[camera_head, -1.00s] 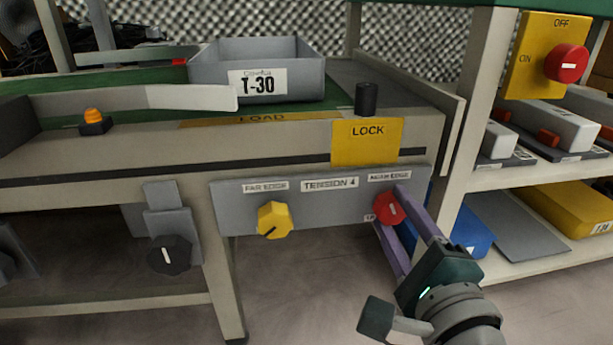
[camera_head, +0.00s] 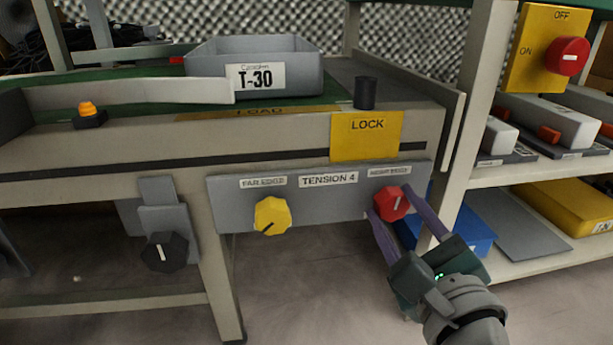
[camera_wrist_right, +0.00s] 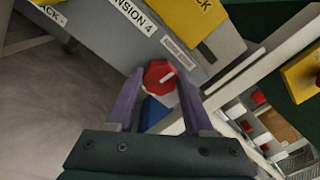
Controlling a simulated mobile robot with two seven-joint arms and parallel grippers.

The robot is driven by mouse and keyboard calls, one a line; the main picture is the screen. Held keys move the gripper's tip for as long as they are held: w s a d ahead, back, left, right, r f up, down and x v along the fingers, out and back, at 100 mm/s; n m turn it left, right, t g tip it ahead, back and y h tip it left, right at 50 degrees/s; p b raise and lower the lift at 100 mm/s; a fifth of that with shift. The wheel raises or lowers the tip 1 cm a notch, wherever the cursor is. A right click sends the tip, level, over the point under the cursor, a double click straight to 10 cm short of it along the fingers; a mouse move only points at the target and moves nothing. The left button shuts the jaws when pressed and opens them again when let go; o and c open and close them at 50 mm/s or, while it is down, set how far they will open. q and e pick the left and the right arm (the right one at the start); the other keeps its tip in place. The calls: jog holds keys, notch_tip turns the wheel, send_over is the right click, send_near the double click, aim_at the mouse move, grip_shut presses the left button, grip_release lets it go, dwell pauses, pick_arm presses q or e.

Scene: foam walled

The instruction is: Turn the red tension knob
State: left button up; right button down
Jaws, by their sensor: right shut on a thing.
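The red tension knob (camera_head: 392,202) is at the right end of a grey panel (camera_head: 330,205), under a small label. Its white mark stands near upright, leaning slightly right. My right gripper (camera_head: 389,203) reaches up from the lower right, with one purple finger on each side of the knob, shut on it. In the right wrist view the red knob (camera_wrist_right: 160,75) sits between the two fingertips, its white mark slanting. My left gripper is not in view.
A yellow knob (camera_head: 272,216) is left of the red one on the panel. A black knob (camera_head: 164,252) is farther left. A yellow LOCK plate (camera_head: 366,136) is above the panel.

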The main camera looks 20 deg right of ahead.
dwell(0.3)
jog(key=shift+c, duration=1.4)
grip_release()
jog(key=shift+s, duration=0.1)
jog(key=p+v, duration=0.3)
jog(key=v, duration=0.6)
jog(key=shift+s, duration=0.4)
jog(key=shift+r, duration=0.15)
